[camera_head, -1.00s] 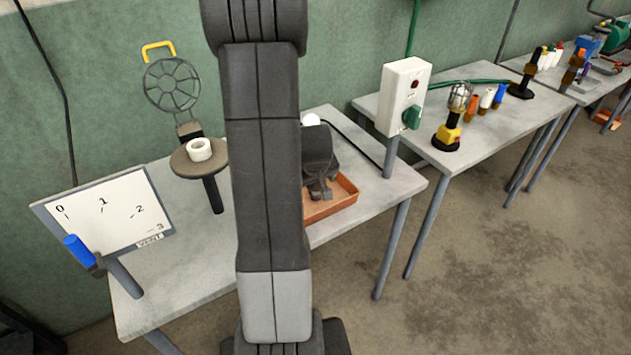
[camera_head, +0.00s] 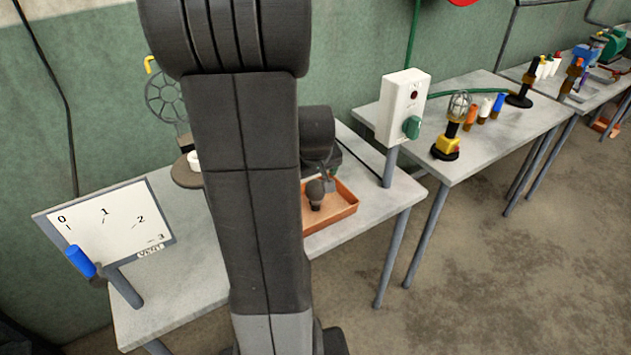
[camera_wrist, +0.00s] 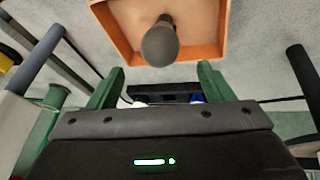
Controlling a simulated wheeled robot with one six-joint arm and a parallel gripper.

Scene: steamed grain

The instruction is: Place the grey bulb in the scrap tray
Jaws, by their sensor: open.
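The grey bulb (camera_head: 315,188) is at the orange scrap tray (camera_head: 345,212), its round end up and its narrow end toward the tray floor. In the wrist view the bulb (camera_wrist: 160,43) shows in front of the tray (camera_wrist: 119,40), beyond my fingertips. My gripper (camera_wrist: 161,68) is open, with its two green fingers apart and nothing between them. In the head view my arm hides the tray's left part and most of my gripper.
A white switch box (camera_head: 403,105) on a post stands right of the tray. A dial board (camera_head: 105,222) with a blue handle stands at the table's left. A round plate (camera_head: 186,174) is partly behind my arm. The table's front right is clear.

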